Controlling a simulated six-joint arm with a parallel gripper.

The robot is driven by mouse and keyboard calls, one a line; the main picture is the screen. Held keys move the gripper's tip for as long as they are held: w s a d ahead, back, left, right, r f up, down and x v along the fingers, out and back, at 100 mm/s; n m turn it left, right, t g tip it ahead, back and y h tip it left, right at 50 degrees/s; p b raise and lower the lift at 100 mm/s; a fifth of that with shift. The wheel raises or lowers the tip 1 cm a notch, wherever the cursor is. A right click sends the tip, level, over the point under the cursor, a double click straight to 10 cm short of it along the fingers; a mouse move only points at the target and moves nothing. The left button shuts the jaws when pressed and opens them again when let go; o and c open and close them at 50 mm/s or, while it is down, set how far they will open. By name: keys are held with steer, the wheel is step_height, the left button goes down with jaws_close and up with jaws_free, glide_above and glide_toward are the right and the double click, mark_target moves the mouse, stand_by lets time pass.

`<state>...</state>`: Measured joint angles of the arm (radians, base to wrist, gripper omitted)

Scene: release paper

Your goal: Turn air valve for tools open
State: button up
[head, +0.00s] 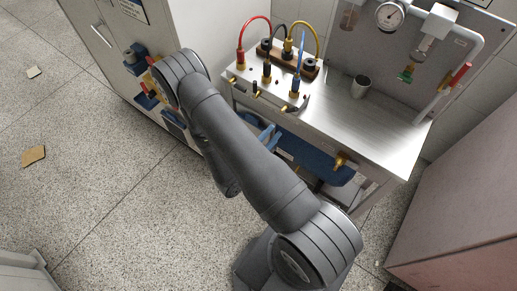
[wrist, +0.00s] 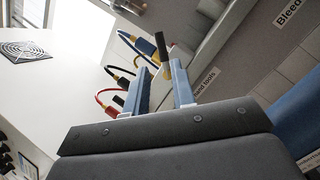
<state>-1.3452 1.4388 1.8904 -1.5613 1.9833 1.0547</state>
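A small valve with a black lever and brass body (wrist: 162,52) shows in the wrist view beside a label reading "...and tools" (wrist: 206,80). My gripper (wrist: 160,68) has two blue fingers spread apart. The valve appears between or just beyond the fingertips; I cannot tell whether they touch it. In the head view, small brass fittings with black parts (head: 257,93) line the steel bench's front edge. My gripper's blue fingers (head: 267,135) show below that edge, partly hidden by my arm. The lever's exact position is unclear.
Red, black, yellow and blue hoses (head: 288,42) rise from the steel bench (head: 385,130). A metal cup (head: 360,87) stands on it. A red-handled pipe valve (head: 460,76) is at right. A white cabinet (head: 225,30) stands left.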

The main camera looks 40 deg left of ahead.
steer(key=d+v, duration=0.1)
steer(key=v, duration=0.5)
steer(key=shift+a, duration=0.45)
steer(key=shift+s, duration=0.1)
